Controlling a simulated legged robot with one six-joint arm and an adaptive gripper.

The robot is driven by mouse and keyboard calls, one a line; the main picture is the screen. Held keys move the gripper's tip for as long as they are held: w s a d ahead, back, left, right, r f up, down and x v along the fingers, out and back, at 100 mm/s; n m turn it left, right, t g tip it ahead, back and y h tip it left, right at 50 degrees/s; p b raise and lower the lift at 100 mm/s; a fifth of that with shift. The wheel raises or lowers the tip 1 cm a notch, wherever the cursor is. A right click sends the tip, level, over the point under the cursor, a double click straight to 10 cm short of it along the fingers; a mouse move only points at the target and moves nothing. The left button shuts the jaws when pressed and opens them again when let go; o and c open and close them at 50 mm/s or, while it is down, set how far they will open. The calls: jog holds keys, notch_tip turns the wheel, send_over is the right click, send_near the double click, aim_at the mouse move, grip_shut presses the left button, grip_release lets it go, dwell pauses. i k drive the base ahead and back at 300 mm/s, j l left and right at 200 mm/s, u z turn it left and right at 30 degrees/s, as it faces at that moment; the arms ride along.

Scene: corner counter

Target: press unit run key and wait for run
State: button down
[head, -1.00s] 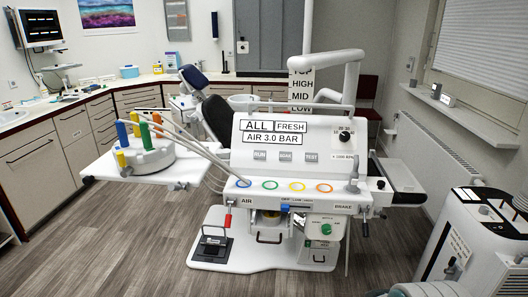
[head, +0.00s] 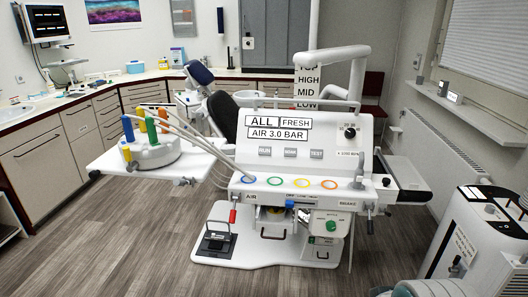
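The white dental unit (head: 345,172) stands in the middle of the head view. Its sloped front panel carries a row of three small grey keys. The left one, the RUN key (head: 265,152), sits below the labels "ALL FRESH" (head: 277,122) and "AIR 3.0 BAR" (head: 277,134). The middle key (head: 290,153) is too small to read. The right one is the TEST key (head: 316,154). A black dial (head: 349,132) is at the panel's right. No gripper can be made out, and nothing is seen touching the keys.
A side tray (head: 108,165) holds a round stand with coloured handles (head: 152,152); hoses run to the unit. A foot pedal (head: 215,240) is on the base plate. A white machine (head: 480,235) stands at right. The wooden floor (head: 110,250) at front left is clear.

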aim_at(263, 150)
jog(key=i+j, duration=0.3)
jog(key=j, duration=0.15)
jog(key=i+j+z, duration=0.1)
jog(key=i+j, duration=0.2)
jog(key=i+j+z, duration=0.1)
jog(key=i+j, duration=0.2)
jog(key=j, duration=0.25)
